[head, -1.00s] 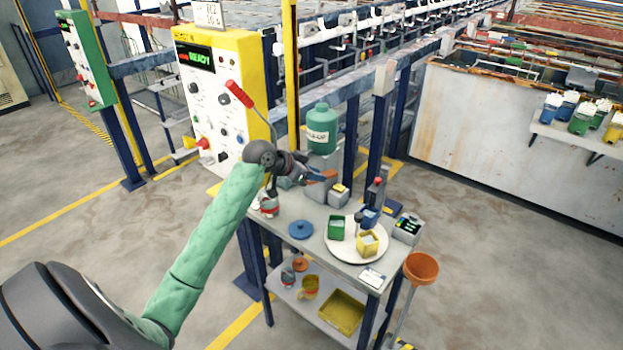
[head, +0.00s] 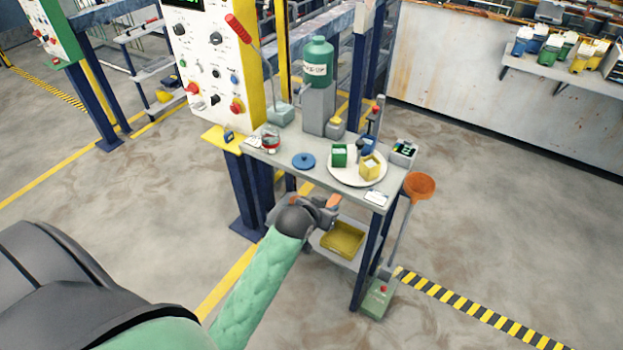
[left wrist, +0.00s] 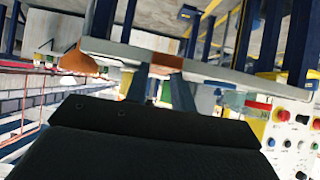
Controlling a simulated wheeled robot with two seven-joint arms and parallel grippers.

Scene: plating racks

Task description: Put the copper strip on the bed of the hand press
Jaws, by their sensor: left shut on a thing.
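The copper strip (head: 334,201) is a small orange-brown piece at the fingertips of my left gripper (head: 324,207). The gripper is shut on it, in front of the table and, in the picture, below its top. In the left wrist view the strip (left wrist: 162,70) shows as a thin orange-brown patch between the fingers (left wrist: 163,84). The hand press (head: 281,116) looks to be the grey block with a long red-handled lever (head: 238,28) at the table's back left. Its bed is too small to make out. My right gripper is not in view.
The table top (head: 285,170) carries a jar (head: 270,140), a blue lid (head: 303,161), a green bottle (head: 318,62) and a white plate (head: 344,178) with small boxes. A lower shelf holds a yellow tray (head: 342,239).

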